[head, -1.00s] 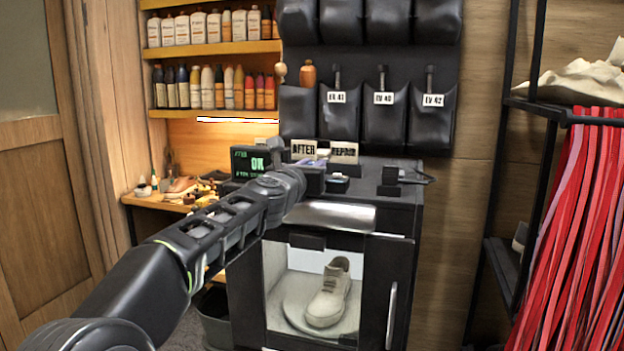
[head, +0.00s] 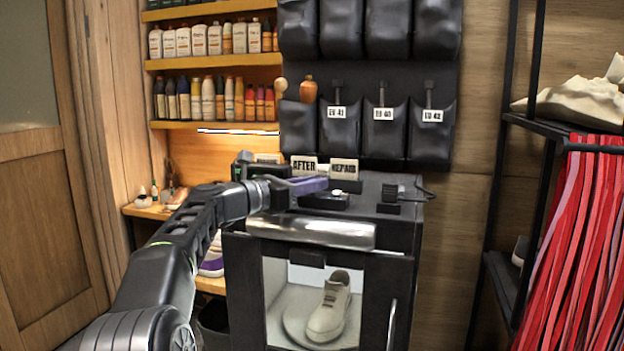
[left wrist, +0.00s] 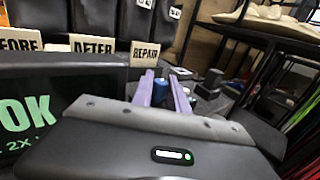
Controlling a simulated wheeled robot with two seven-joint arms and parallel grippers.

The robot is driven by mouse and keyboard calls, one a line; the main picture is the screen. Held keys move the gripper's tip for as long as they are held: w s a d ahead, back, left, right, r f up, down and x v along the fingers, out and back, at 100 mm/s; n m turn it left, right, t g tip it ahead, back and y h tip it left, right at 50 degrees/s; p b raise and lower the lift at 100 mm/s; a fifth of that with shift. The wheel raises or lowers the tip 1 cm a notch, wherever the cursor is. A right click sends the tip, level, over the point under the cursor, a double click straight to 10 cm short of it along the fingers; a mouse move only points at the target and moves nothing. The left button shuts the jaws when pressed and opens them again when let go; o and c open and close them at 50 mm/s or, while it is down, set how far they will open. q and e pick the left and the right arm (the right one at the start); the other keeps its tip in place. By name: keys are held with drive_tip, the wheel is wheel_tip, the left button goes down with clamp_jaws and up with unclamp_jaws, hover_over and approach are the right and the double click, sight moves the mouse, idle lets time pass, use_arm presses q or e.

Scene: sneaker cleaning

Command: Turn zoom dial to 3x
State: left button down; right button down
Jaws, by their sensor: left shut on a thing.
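My left gripper (head: 312,185) has purple fingers and reaches over the top of the black cabinet in the head view. In the left wrist view its fingers (left wrist: 163,91) stand on either side of a small blue knob (left wrist: 161,89) and are shut on it. The knob looks like the zoom dial; its markings cannot be read. A dark screen (left wrist: 40,115) at the left of the wrist view shows green "OK" and "2X". In the head view my arm and gripper hide the knob. My right gripper is not in view.
Small signs, including "REPAIR" (head: 344,169), stand behind the gripper. A black device (head: 389,199) sits on the cabinet to its right. A light sneaker (head: 330,305) stands inside the cabinet. A black rack (head: 545,125) with red laces is at the right.

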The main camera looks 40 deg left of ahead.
use_arm(q)
drive_tip(key=c, duration=1.3)
unclamp_jaws()
